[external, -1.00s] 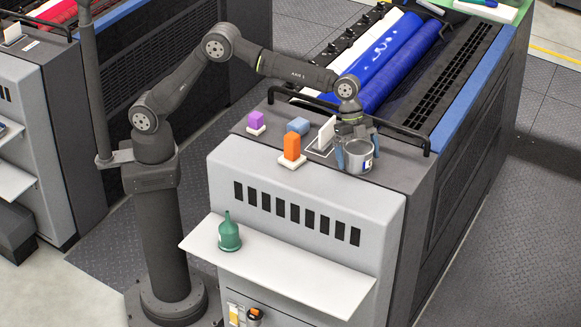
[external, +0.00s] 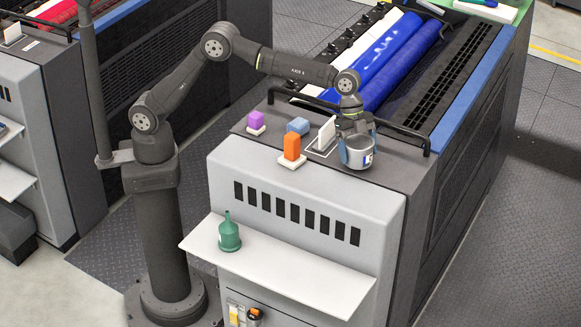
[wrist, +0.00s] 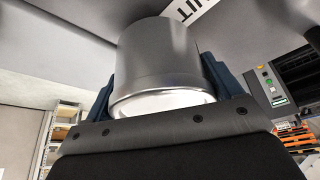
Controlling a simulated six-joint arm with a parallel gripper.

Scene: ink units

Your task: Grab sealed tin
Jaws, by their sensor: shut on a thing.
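The sealed tin (external: 358,158) is a grey metal cylinder with a small white and blue label, upright at the front right of the machine's top. My gripper (external: 357,143) comes down over it from above, with its blue-grey fingers on either side. In the wrist view the tin (wrist: 160,65) fills the middle, with a bright rim nearest me. My gripper's fingers (wrist: 166,85) press against both its sides. I cannot tell whether the tin's base still touches the surface.
A black rail (external: 408,137) is to the right.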

